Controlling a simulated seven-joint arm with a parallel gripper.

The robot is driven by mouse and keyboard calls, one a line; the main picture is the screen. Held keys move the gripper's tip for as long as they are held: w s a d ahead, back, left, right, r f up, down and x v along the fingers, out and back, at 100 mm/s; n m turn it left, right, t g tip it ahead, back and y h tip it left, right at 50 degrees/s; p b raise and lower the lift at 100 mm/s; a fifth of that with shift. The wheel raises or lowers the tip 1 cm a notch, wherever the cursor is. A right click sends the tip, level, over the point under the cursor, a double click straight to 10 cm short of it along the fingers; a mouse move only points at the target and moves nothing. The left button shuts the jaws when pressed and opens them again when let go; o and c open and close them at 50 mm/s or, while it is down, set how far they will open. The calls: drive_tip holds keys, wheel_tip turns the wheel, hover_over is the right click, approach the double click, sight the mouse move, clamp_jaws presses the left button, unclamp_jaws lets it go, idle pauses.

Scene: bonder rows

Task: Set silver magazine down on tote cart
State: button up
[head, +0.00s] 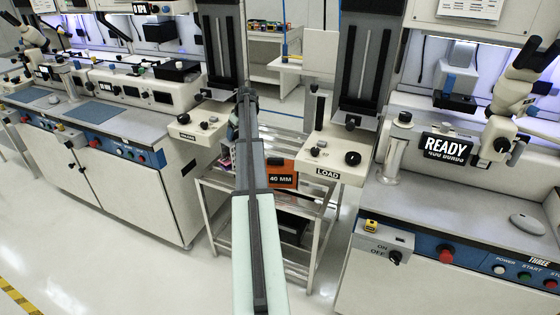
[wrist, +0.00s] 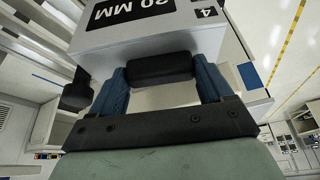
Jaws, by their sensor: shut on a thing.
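The silver magazine (wrist: 150,40) fills the top of the wrist view, its black label reading "30 MM" upside down. My gripper (wrist: 162,78) has its two blue fingers shut around the magazine's black handle (wrist: 160,68). In the head view my arm reaches forward over the tote cart (head: 218,185), a metal-framed cart with shelves between two machine benches. The arm hides most of my gripper and the magazine there, so I cannot tell whether the magazine touches the cart.
An orange magazine (head: 283,172) marked "40 MM" stands on the cart's top, just right of my arm. A LOAD shelf (head: 325,155) overhangs the cart at the right, and another shelf (head: 195,122) with a knob is at the left. A dark bin (head: 292,228) sits lower in the cart.

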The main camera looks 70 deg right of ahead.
drive_tip(key=shift+s+d+r+m, duration=0.15)
drive_tip(key=shift+s+d+r, duration=0.15)
drive_tip(key=shift+d, duration=0.35)
drive_tip(key=shift+s+d+r+m, duration=0.15)
drive_tip(key=shift+d+r, duration=0.15)
drive_tip(key=shift+d, duration=0.3)
drive_tip(key=shift+s+d, duration=0.1)
drive_tip(key=shift+d, duration=0.1)
drive_tip(key=shift+s+f, duration=0.1)
drive_tip(key=shift+f, duration=4.9)
drive_tip(key=o, duration=1.5)
drive_tip(key=v, duration=1.2)
drive_tip(key=shift+a, duration=0.15)
